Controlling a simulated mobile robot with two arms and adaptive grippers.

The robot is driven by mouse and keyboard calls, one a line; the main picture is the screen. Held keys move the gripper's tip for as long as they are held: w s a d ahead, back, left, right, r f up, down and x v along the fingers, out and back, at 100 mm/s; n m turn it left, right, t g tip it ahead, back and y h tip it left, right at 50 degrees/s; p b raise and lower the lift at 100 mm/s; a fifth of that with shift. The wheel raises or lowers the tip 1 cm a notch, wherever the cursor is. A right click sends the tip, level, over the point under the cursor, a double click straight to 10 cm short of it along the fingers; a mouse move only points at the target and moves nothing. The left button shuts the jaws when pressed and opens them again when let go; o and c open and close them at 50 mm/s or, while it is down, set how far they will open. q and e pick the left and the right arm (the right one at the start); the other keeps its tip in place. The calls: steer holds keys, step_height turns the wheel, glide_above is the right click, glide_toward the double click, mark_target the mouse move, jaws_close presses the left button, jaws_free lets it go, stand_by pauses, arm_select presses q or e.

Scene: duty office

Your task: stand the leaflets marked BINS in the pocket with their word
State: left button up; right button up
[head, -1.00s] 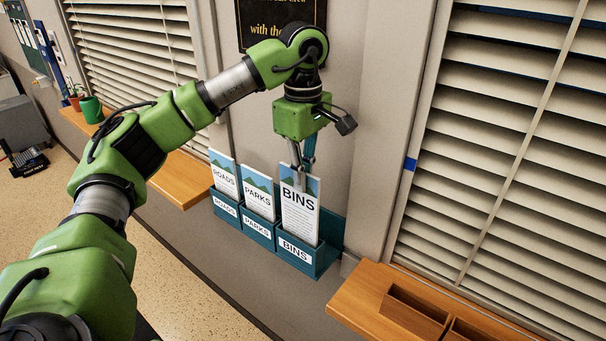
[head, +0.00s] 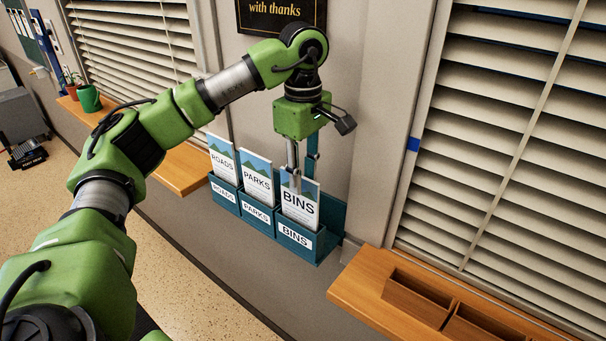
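The BINS leaflets (head: 299,212), white with a blue and green picture at the top, stand in the teal pocket labelled BINS (head: 296,238) at the right end of the wall rack. Their lower part is hidden behind the pocket front. My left gripper (head: 298,184) points down from above with its fingers at the leaflets' top edge, one in front and the other partly hidden behind. It looks shut on them. ROADS leaflets (head: 222,159) and PARKS leaflets (head: 257,183) stand in their own pockets to the left. My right gripper is out of view.
A wooden ledge with open compartments (head: 357,286) juts out at the lower right. Window blinds (head: 500,120) flank the wall.

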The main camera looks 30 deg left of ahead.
arm_select(q)
steer(key=shift+r, duration=0.15)
step_height(320, 180, up, 12)
stand_by(0.7)
steer(key=shift+f, duration=0.2)
